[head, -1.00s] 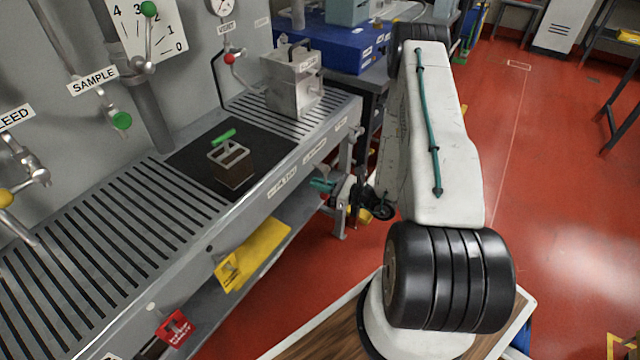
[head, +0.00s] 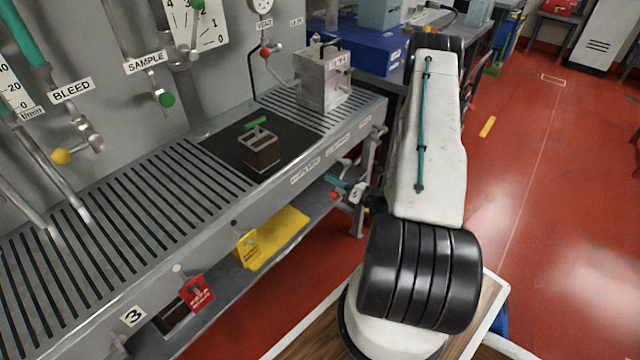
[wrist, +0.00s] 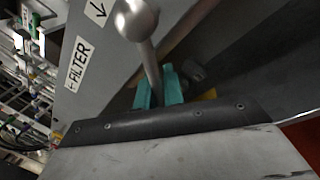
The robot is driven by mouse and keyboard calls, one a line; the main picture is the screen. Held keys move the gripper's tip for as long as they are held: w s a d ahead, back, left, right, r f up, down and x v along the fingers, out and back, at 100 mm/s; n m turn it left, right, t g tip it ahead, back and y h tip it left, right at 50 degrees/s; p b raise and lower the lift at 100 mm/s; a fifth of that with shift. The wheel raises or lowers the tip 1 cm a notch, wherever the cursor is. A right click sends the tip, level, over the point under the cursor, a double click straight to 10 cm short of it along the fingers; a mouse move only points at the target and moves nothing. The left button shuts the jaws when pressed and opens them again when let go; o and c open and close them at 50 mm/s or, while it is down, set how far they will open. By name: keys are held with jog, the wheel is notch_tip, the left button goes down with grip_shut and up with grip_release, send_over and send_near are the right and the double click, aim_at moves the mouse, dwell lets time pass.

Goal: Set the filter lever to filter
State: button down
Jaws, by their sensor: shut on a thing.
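In the wrist view, a lever with a grey ball knob (wrist: 136,20) rises between the two teal fingers of my gripper (wrist: 160,88). The fingers are shut on its shaft below the knob. A white FILTER label (wrist: 77,63) is on the grey panel to the left of the lever, with an arrow label (wrist: 97,10) above it. In the head view, teal fingers of my gripper (head: 336,181) show at the front right end of the bench, mostly hidden by my arm. I cannot make out the lever clearly there.
The slatted grey bench (head: 100,235) runs along the left. On it are a brown block with a green handle (head: 260,152) on a black mat (head: 215,148) and a metal box (head: 322,80). A red tag (head: 196,293) hangs in front. Red floor (head: 540,190) is open at right.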

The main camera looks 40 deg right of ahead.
dwell(0.5)
jog(key=c, duration=1.5)
grip_release()
jog(key=r+v, duration=0.1)
jog(key=v, duration=0.6)
jog(key=shift+s+f, duration=0.45)
jog(key=shift+f, duration=0.1)
